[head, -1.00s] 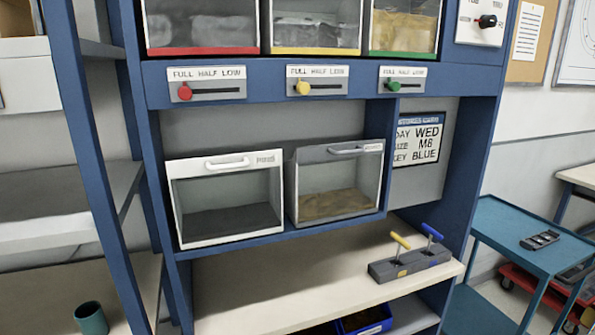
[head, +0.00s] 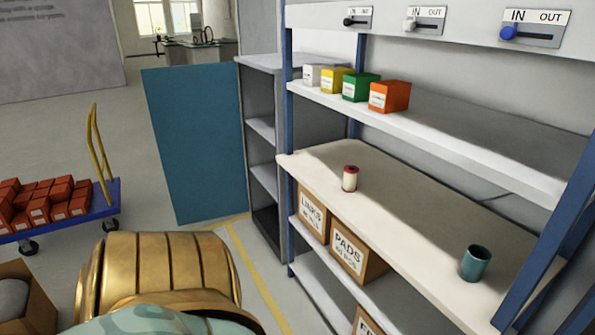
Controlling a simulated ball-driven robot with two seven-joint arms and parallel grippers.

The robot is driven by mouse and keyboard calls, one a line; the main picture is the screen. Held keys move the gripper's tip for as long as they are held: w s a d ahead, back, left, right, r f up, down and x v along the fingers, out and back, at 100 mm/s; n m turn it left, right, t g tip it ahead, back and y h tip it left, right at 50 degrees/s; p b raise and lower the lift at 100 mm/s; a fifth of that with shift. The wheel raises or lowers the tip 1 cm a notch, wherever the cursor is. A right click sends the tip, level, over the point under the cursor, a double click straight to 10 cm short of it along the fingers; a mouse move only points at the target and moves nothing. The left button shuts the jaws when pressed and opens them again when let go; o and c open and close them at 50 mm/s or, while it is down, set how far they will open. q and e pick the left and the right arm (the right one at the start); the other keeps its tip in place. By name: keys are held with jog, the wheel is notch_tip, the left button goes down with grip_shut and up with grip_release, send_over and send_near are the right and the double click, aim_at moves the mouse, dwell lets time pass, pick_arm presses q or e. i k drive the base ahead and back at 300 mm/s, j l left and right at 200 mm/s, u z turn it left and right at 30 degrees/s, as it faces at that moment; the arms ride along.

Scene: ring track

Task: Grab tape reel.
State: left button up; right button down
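In the head view, a small reel (head: 350,178) with a red top and a pale body, which looks like the tape reel, stands upright on the cream shelf board (head: 400,210), near its far left end. Nothing touches it. A gold and pale green part of my own body shows at the bottom left, well apart from the reel. Neither of my grippers is in view.
A teal cup (head: 474,263) stands on the same board, nearer and to the right. Small coloured boxes (head: 389,96) line the shelf above. Cardboard boxes (head: 357,253) sit below. A blue cart (head: 100,207) with red boxes stands at left. The board between reel and cup is clear.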

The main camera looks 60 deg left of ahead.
aim_at(350, 181)
jog(key=u, duration=1.7)
